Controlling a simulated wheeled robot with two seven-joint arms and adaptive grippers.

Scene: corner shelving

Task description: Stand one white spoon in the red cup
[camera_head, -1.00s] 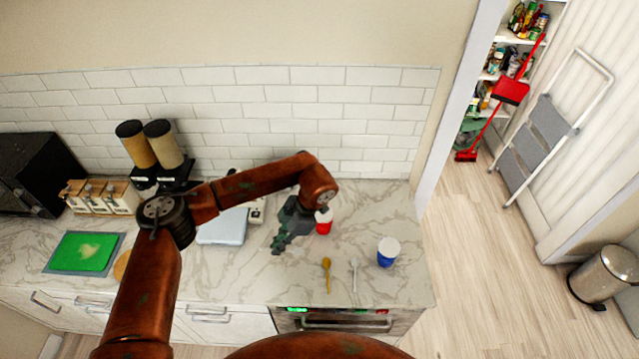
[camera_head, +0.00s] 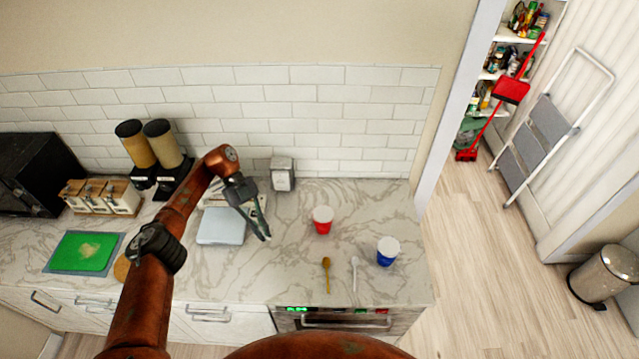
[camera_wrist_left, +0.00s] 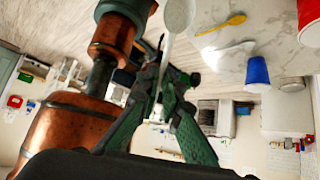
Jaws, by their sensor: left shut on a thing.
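The red cup (camera_head: 322,226) stands upright on the marble counter, and its side also shows in the left wrist view (camera_wrist_left: 310,22). My left gripper (camera_head: 263,236) is left of the cup, apart from it. In the left wrist view its fingers (camera_wrist_left: 165,78) are shut on a white spoon, whose bowl (camera_wrist_left: 179,14) points away from the fingers. The held spoon is hard to make out in the head view. Another white spoon (camera_head: 354,272) lies on the counter, right of a yellow spoon (camera_head: 326,274). My right gripper is not in view.
A blue cup (camera_head: 387,254) stands right of the spoons. A pale blue flat box (camera_head: 221,226) and a napkin holder (camera_head: 283,175) lie behind and left. Counter around the red cup is clear. Dispensers (camera_head: 160,145) stand farther left.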

